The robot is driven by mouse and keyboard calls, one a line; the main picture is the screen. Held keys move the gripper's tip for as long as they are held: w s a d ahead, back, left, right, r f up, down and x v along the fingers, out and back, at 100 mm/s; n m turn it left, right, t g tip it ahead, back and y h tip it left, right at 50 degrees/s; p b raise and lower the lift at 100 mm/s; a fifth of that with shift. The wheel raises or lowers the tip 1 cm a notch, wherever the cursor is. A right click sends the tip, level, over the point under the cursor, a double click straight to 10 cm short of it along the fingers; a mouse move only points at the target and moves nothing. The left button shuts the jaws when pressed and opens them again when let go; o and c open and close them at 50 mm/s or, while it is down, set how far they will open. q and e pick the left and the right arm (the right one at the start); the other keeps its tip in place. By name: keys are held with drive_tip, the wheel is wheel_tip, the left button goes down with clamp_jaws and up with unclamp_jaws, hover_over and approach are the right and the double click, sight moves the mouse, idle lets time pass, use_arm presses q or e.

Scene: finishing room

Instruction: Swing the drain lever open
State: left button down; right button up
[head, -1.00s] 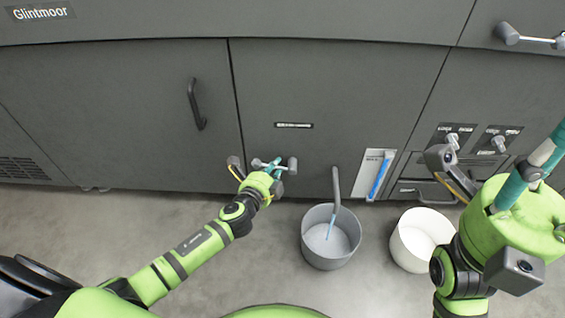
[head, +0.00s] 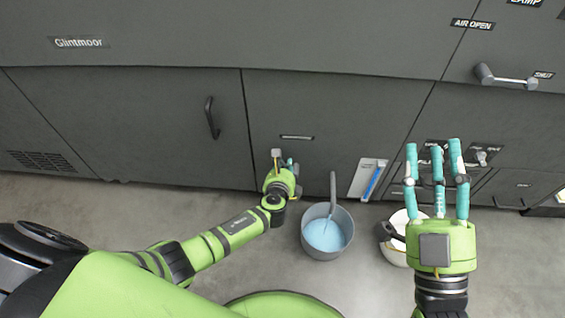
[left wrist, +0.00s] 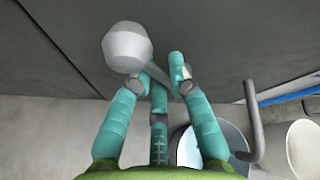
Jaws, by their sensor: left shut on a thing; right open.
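The drain lever, a pale grey bar with a rounded knob, shows in the left wrist view (left wrist: 127,46) in front of the dark cabinet. My left gripper (head: 287,163) is shut on it, with its teal fingers around the bar in the left wrist view (left wrist: 162,78). In the head view my gripper and wrist largely hide the lever. A grey drain spout (head: 333,188) hangs right of it, over a grey bucket (head: 309,241) holding light blue liquid. My right gripper (head: 434,150) is open and empty, fingers pointing up the picture, at the right.
A gauge with a blue column (head: 373,182) is on the cabinet front. A cabinet handle (head: 212,118) is upper left, an air lever (head: 508,80) upper right. Floor at left is clear.

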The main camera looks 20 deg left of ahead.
sight(294, 172)
use_arm(q)
drive_tip(key=shift+w+d+r+m+y+p, duration=0.15)
drive_tip(key=shift+d+r+m+y+p, duration=0.3)
drive_tip(key=shift+m+p, duration=0.15)
drive_tip(key=shift+w+d+r+m+y, duration=0.15)
drive_tip(key=shift+d+m+y, duration=0.2)
drive_tip(key=shift+m+y, duration=0.25)
drive_tip(key=shift+d+m+g, duration=0.15)
drive_tip(key=shift+m+g, duration=0.15)
drive_tip(key=shift+w+d+m+y, duration=0.1)
drive_tip(key=shift+d+m+y, duration=0.1)
drive_tip(key=shift+m+y, duration=0.15)
drive_tip(key=shift+d+m+y, duration=0.2)
drive_tip(key=shift+m+y, duration=0.05)
drive_tip(key=shift+y, duration=0.05)
use_arm(e)
wheel_tip(294, 172, down, 12)
drive_tip(key=w+d+m+g+h, duration=0.1)
drive_tip(key=w+d+g+h, duration=0.2)
drive_tip(key=g, duration=0.3)
drive_tip(key=shift+r+m+h, duration=0.2)
drive_tip(key=shift+m+h, duration=0.2)
drive_tip(key=shift+h, duration=0.3)
drive_tip(key=shift+a, duration=0.1)
use_arm(q)
drive_tip(key=c, duration=1.1)
unclamp_jaws()
use_arm(e)
drive_tip(key=shift+r, duration=0.15)
